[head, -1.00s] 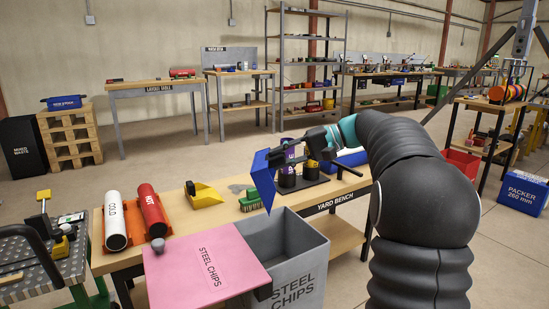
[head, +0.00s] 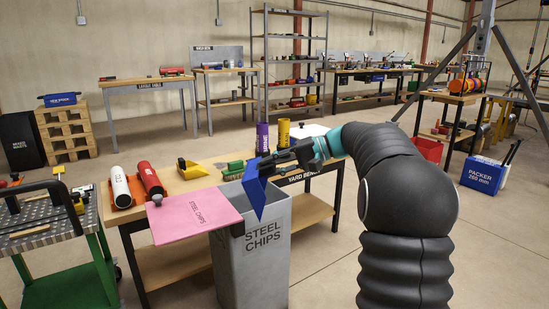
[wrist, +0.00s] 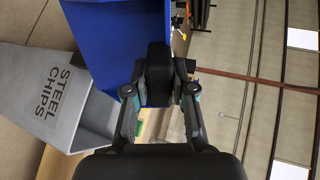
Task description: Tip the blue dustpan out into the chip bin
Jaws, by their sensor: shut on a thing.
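My gripper (head: 275,162) is shut on the blue dustpan (head: 254,191). The dustpan is steeply tilted, its pan hanging down over the mouth of the grey chip bin (head: 255,256), which is lettered STEEL CHIPS. In the wrist view the dustpan (wrist: 105,38) fills the top beyond the fingers (wrist: 158,90), and the bin (wrist: 48,98) lies to the left.
A trolley (head: 40,215) stands at left.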

